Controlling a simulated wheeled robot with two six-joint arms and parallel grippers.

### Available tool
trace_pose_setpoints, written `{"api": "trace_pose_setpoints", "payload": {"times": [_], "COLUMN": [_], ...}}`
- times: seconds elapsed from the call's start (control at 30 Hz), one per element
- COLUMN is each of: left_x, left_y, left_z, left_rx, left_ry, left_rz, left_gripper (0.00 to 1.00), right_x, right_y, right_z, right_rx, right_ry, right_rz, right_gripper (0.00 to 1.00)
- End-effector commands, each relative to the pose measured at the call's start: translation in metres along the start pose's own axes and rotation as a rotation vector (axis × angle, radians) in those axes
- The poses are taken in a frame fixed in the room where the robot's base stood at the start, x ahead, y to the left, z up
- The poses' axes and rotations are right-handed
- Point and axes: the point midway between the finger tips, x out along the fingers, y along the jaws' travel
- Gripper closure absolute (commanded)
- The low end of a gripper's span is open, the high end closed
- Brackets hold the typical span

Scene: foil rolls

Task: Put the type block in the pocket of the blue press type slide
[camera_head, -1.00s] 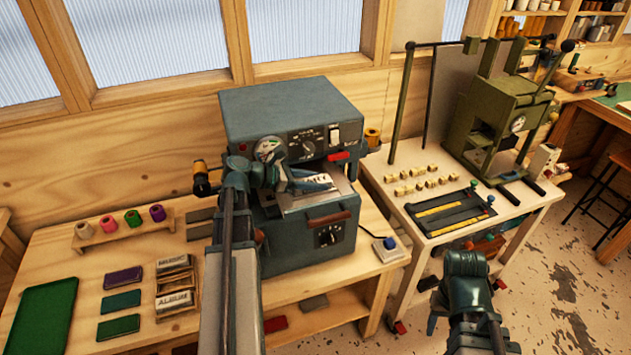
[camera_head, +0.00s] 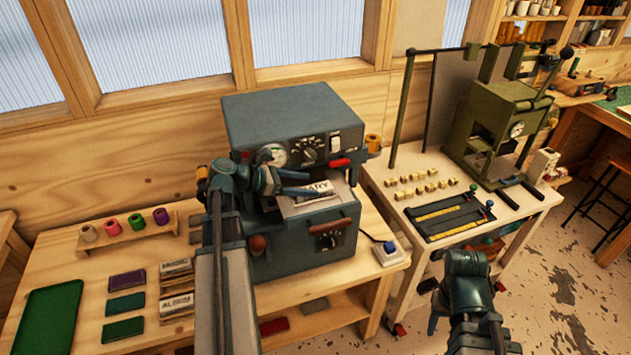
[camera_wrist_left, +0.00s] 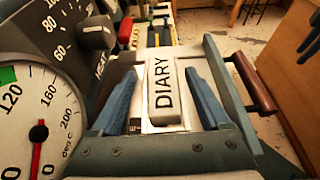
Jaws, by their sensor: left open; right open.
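The type block (camera_head: 318,189), a pale block with dark letters, lies on the pulled-out slide (camera_head: 312,206) of the blue press (camera_head: 290,125). In the head view my left gripper (camera_head: 305,183) is at the slide's mouth. Whether the block sits fully down in the pocket cannot be told. My right gripper (camera_head: 465,265) is empty at the lower right.
A wooden rack (camera_head: 177,285) with other lettered blocks stands left of the press. Coloured pads, a green tray (camera_head: 48,318) and foil rolls (camera_head: 125,226) lie further left. A green press (camera_head: 497,120) stands on the right-hand cart. A dial (camera_wrist_left: 40,125) is close to my left wrist.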

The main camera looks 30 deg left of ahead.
Motion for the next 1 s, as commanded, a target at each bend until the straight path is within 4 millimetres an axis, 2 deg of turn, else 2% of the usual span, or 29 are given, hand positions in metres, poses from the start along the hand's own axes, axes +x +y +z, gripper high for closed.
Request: {"api": "trace_pose_setpoints", "payload": {"times": [0.03, 0.2, 0.4, 0.6, 1.0], "left_x": [-0.014, -0.047, -0.071, -0.080, -0.079], "left_y": [0.001, 0.001, 0.001, 0.001, 0.000], "left_z": [0.004, 0.004, 0.002, 0.000, 0.000], "left_rx": [-0.001, -0.001, 0.000, 0.000, 0.000], "left_ry": [-0.001, -0.001, -0.002, -0.002, -0.002], "left_rz": [0.005, 0.004, 0.002, 0.002, 0.001], "left_gripper": [0.20, 0.20, 0.20, 0.20, 0.20], "right_x": [-0.009, -0.021, -0.029, -0.030, -0.030], "right_y": [0.001, 0.002, 0.003, 0.003, 0.003], "right_z": [0.001, 0.001, 0.002, 0.002, 0.002], "right_rx": [0.000, 0.000, 0.003, 0.004, 0.004], "right_ry": [0.000, 0.000, 0.000, 0.000, 0.000], "right_rz": [0.000, 0.000, -0.001, -0.001, -0.001], "right_gripper": [0.50, 0.50, 0.50, 0.50, 0.50]}}
